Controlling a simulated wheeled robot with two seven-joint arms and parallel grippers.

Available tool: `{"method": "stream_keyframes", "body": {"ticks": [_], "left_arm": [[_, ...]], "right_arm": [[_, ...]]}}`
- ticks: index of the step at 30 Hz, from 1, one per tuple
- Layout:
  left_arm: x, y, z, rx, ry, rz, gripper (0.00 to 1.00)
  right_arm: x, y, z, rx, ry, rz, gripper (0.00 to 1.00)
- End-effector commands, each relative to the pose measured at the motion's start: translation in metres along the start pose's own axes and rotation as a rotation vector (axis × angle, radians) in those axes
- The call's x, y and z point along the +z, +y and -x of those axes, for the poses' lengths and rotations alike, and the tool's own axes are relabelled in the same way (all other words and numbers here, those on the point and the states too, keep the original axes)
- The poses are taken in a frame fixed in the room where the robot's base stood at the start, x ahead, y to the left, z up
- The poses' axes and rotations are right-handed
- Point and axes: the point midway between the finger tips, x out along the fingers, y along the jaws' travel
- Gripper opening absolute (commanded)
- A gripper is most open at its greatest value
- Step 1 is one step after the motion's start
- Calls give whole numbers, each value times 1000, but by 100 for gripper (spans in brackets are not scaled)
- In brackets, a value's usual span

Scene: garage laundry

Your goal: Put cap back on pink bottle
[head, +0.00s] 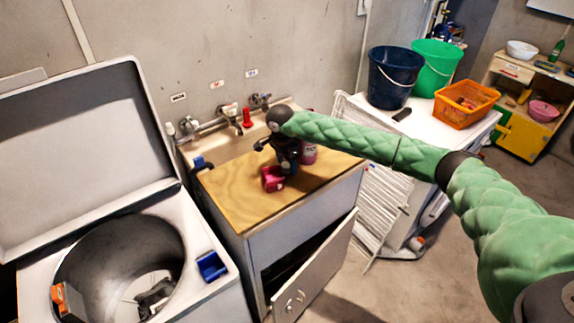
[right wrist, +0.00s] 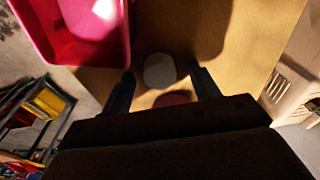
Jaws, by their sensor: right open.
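In the right wrist view, the right gripper (right wrist: 160,88) is open. A pale round thing (right wrist: 159,71) lies between and just beyond its fingertips. A dark reddish round thing (right wrist: 172,99) shows nearer the palm, partly hidden. I cannot tell whether either is the cap. My left gripper is not in view.
Taps (head: 235,117) line the wall behind. A cabinet door (head: 318,268) hangs open below. The worktop's left part is clear.

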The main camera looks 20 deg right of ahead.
Motion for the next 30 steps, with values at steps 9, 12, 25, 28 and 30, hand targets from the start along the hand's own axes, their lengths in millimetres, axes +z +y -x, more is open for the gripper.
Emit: {"method": "stream_keyframes", "body": {"ticks": [9, 12, 25, 28, 30], "left_arm": [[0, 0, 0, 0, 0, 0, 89], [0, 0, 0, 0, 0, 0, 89], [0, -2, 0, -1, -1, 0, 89], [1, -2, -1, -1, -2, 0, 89], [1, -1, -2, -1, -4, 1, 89]], "right_arm": [[0, 0, 0, 0, 0, 0, 61], [0, 0, 0, 0, 0, 0, 45], [0, 0, 0, 0, 0, 0, 14], [0, 0, 0, 0, 1, -1, 14], [-1, 0, 1, 0, 1, -1, 14]]}}
